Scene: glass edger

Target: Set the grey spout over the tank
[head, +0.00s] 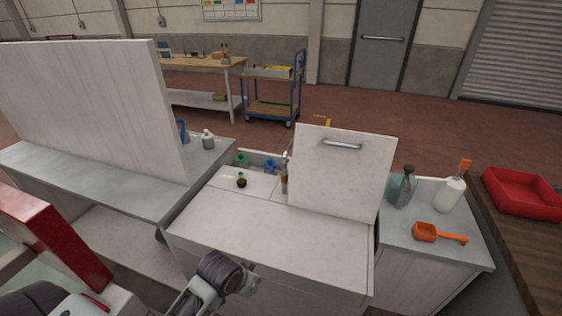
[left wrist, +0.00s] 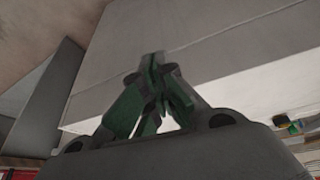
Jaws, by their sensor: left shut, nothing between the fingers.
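A thin grey upright piece (head: 285,174), which may be the spout, stands beside the raised white lid (head: 342,175) of the white machine (head: 265,240). It is small, and I cannot tell exactly what it sits over. Left of it is a recess (head: 255,156), possibly the tank, with green and blue items in it. My left gripper (head: 248,277) is low in front of the machine, apart from the grey piece. In the left wrist view its green-padded fingers (left wrist: 153,62) are together and empty, in front of a pale machine face. My right gripper is not in view.
The right counter holds a teal spray bottle (head: 402,187), a white bottle (head: 450,192) and an orange scoop (head: 438,233). A red tray (head: 522,192) lies far right. A tall pale panel (head: 95,105) stands left.

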